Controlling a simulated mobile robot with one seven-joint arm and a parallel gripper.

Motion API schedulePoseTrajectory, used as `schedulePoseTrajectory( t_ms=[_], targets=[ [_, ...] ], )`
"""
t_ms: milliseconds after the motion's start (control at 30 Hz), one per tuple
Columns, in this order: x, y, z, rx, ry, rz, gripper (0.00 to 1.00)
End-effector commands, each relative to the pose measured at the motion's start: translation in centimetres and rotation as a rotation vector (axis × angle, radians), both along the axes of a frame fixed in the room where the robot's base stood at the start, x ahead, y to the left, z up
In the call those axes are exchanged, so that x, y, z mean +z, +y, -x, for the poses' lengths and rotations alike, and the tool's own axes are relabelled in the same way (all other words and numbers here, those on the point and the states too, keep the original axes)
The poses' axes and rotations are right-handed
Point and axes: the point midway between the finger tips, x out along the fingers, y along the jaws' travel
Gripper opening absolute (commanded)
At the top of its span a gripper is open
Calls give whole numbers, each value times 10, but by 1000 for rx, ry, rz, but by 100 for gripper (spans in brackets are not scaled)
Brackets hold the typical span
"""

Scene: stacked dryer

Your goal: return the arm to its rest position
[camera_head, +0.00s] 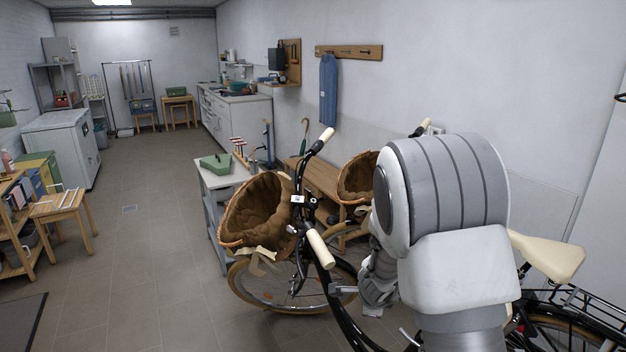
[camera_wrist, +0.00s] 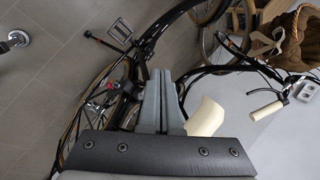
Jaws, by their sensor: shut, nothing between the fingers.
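My arm (camera_head: 455,230) fills the right middle of the head view, folded in front of the bicycle. My gripper (camera_wrist: 157,74) shows in the wrist view with its two grey fingers together and empty. The fingers appear in front of the black bicycle frame (camera_wrist: 146,45); the distance between them cannot be told. A cream saddle (camera_wrist: 205,118) is just right of the fingers in that view. In the head view the gripper is mostly hidden behind the arm.
The bicycle's wicker basket (camera_head: 256,212), cream grip (camera_head: 321,249) and saddle (camera_head: 547,256) lie close around my arm. A second basket (camera_head: 357,178) and a wooden bench (camera_head: 318,178) stand behind. A small table (camera_head: 224,178) is further left.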

Motion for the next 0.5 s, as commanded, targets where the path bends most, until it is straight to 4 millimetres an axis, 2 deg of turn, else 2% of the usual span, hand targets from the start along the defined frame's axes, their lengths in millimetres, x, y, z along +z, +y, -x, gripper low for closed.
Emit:
schedulePoseTrajectory(
  t_ms=[33,200,367,500],
  targets=[
    [23,7,3,75,-17,-3,0],
    [83,31,27,342,-46,21,0],
    [132,46,62,590,-74,84,0],
    [167,53,100,798,-89,168,0]
  ],
)
